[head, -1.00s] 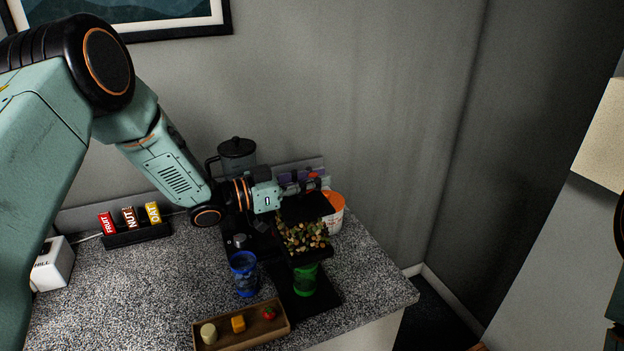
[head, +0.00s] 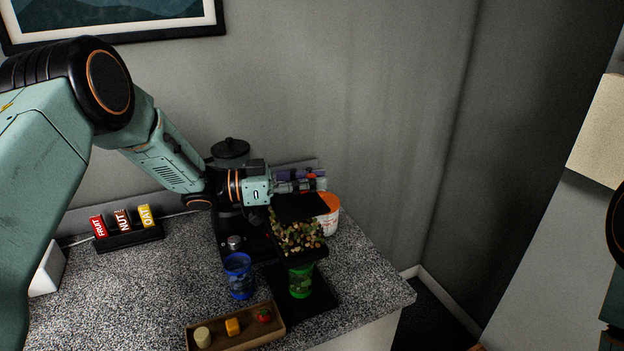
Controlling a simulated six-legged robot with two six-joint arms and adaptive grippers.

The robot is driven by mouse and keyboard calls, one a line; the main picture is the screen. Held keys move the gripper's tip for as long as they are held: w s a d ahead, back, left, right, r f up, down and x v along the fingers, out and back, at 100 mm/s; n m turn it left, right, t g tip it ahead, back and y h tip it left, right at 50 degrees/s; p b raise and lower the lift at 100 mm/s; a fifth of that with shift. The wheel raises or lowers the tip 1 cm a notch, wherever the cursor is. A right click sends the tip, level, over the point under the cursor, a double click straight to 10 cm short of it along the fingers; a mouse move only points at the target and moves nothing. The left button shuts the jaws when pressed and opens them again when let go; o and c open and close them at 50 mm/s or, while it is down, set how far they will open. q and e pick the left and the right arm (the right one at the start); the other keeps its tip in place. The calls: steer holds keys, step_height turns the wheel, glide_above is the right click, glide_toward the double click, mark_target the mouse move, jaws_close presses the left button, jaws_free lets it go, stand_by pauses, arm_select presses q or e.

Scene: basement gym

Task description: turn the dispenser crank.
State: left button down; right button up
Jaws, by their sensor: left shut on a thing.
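The dispenser stands near the right end of the speckled counter, with a black top (head: 297,208) and a clear hopper full of mixed nuts and pieces (head: 298,238). A green cup (head: 300,284) stands on its black base under the hopper. My left gripper (head: 312,182) is at the back of the dispenser's top, its fingers pointing right. It is shut on the dispenser crank, which the fingers and the dispenser's top mostly hide. My right gripper is out of view.
A blue cup (head: 238,276) stands left of the dispenser, before a dark blender (head: 230,148). A wooden tray (head: 268,335) with three small items lies in front. A black rack (head: 130,239) of labelled packs is at left. An orange-white tub (head: 329,214) stands behind right.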

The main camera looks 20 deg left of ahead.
arm_select(q)
steer(key=c, duration=1.2)
jaws_free()
steer(key=shift+s+r, duration=0.1)
steer(key=v, duration=1.2)
